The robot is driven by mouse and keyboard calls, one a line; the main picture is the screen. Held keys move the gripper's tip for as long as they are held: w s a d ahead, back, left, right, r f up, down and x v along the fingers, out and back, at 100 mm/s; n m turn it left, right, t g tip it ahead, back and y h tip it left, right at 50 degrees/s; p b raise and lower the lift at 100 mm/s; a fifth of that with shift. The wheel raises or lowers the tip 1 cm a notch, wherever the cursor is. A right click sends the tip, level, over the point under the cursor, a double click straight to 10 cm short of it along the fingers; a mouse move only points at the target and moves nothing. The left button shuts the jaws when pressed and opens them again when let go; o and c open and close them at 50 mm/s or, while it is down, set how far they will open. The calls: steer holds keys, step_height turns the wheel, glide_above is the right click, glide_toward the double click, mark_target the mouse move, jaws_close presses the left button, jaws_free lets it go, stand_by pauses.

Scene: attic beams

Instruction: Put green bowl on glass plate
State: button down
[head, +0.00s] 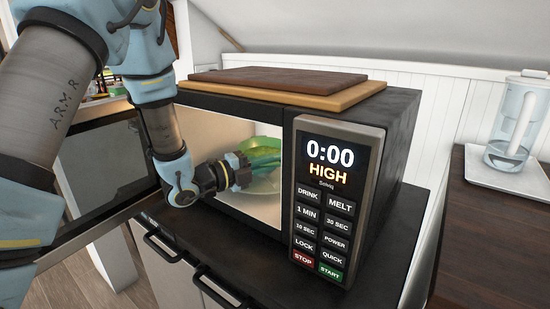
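The green bowl (264,146) is inside the open microwave (397,130), tilted as far as I can see, with its lower left side hidden by my gripper. A pale, greenish round surface (266,184) below it looks like the glass plate on the microwave floor. My gripper (244,167) reaches through the microwave opening from the left and is right at the bowl. Its fingers are mostly hidden, so I cannot tell whether they grip the bowl. I also cannot tell whether the bowl touches the plate.
The microwave door (100,170) stands open at the left, beside my arm. The control panel (335,200) borders the opening on the right. Wooden boards (280,82) lie on top. A glass pitcher (512,125) stands on a white tray (482,170) at the far right.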

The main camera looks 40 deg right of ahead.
steer(key=shift+f+b, duration=0.2)
steer(key=shift+b, duration=0.1)
steer(key=c, duration=1)
jaws_free()
steer(key=shift+o, duration=0.2)
steer(key=shift+r, duration=0.25)
steer(key=shift+w+a+f, duration=0.1)
steer(key=shift+a+f, duration=0.05)
steer(key=shift+a, duration=0.15)
steer(key=a+b, duration=0.1)
steer(key=a, duration=0.2)
steer(key=w+a+b, duration=0.1)
steer(key=a, duration=0.3)
steer(key=a+b, duration=0.1)
steer(key=a, duration=0.3)
steer(key=shift+w+a, duration=0.15)
steer(key=shift+w, duration=0.1)
